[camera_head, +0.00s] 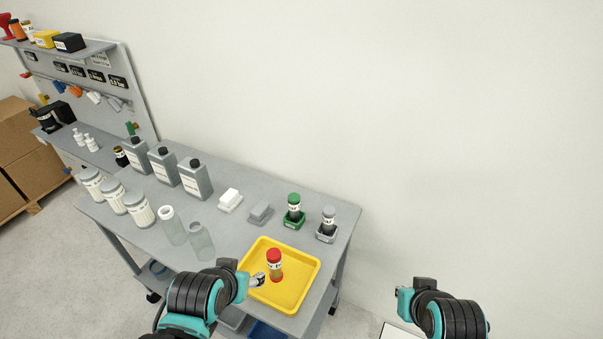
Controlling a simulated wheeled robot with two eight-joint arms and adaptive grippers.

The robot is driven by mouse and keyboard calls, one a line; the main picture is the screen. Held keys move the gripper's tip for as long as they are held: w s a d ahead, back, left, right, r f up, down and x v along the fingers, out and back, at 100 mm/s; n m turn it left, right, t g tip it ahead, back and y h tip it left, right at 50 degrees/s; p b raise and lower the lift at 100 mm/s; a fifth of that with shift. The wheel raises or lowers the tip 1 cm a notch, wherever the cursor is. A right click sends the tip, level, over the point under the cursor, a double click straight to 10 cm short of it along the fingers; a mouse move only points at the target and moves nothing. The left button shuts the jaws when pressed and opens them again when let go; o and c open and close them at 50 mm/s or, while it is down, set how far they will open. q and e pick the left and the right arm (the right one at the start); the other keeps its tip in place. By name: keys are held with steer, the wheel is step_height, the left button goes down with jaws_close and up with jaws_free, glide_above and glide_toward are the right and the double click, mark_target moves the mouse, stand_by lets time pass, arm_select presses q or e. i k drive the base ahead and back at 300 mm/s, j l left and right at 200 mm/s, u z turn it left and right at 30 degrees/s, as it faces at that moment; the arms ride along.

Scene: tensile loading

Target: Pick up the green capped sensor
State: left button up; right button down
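The green capped sensor (293,208) stands upright in a small green holder (293,224) towards the back right of the grey table. My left gripper (259,280) is over the left edge of the yellow tray, in front of the green capped sensor and well apart from it. Its fingers are small and partly hidden, so I cannot tell whether it is open or shut. My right gripper (412,293) is off to the right of the table, away from everything on it. Its fingers do not show clearly.
A red capped sensor (275,262) stands in the yellow tray (302,258). A grey capped sensor (328,217) stands in a holder right of the green one. White and grey blocks, bottles (196,178) and jars (138,209) fill the table to the left.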

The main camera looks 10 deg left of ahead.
mark_target(294, 201)
steer(key=l, duration=0.6)
steer(key=i+l+z, duration=0.1)
steer(key=l, duration=0.45)
steer(key=i+l, duration=0.15)
steer(key=i, duration=0.3)
